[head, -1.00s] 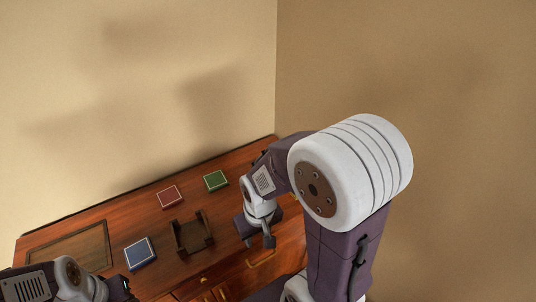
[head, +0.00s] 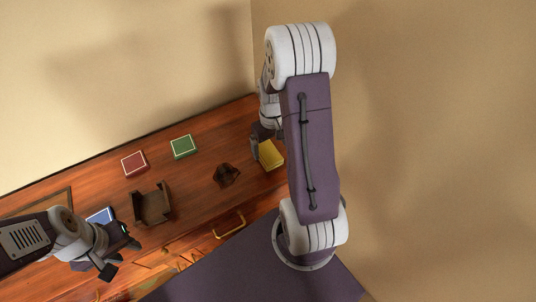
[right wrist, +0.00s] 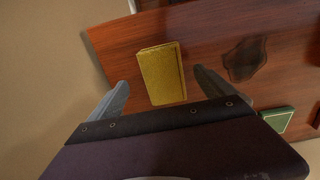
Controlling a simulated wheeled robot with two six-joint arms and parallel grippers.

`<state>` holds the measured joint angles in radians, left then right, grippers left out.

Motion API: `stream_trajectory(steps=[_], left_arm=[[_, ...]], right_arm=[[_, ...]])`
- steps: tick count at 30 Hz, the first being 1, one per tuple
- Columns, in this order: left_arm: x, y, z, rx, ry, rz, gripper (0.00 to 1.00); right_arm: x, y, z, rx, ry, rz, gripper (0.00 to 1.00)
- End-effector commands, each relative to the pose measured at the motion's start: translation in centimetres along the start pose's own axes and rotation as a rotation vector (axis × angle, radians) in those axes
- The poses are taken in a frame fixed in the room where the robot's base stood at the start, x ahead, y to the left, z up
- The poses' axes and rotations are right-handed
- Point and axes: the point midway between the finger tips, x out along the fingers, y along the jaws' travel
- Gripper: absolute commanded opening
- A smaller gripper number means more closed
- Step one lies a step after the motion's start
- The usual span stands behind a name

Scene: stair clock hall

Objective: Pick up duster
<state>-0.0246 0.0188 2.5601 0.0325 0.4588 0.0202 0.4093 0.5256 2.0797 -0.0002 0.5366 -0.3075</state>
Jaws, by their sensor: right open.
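The duster, seemingly a flat yellow folded block (head: 271,155), lies on the wooden desk top near its right end. In the right wrist view the duster (right wrist: 162,73) sits between and beyond the two fingers. My right gripper (right wrist: 160,82) is open and empty, facing the duster. In the head view my right gripper (head: 258,146) is just left of the duster, partly hidden by my own arm. My left gripper (head: 121,257) hangs over the front left of the desk, its fingers apart and empty.
On the desk (head: 205,195) are a red box (head: 134,164), a green box (head: 183,147), a blue box (head: 100,216), a brown wooden holder (head: 153,204) and a small dark brown object (head: 227,175). Walls rise behind and at right. A drawer handle (head: 229,225) is at the front.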

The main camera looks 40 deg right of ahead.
Motion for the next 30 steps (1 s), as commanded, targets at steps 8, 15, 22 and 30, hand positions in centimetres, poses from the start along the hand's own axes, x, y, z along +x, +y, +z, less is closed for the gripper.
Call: stream_trajectory(steps=[8,15,22,30], left_arm=[[0.2,0.0,0.0,0.000,0.000,0.000,0.36],[0.2,0.0,0.0,0.000,0.000,0.000,0.36],[0.2,0.0,0.0,0.000,0.000,0.000,0.36],[0.2,0.0,0.0,0.000,0.000,0.000,0.36]], right_arm=[[4.2,-0.4,-0.4,-0.001,-0.003,-0.001,0.94],[5.1,-0.4,-0.5,0.000,0.001,0.000,0.94],[5.1,-0.4,-0.5,0.000,0.001,0.000,0.52],[5.1,-0.4,-0.5,0.000,0.001,0.000,0.28]])
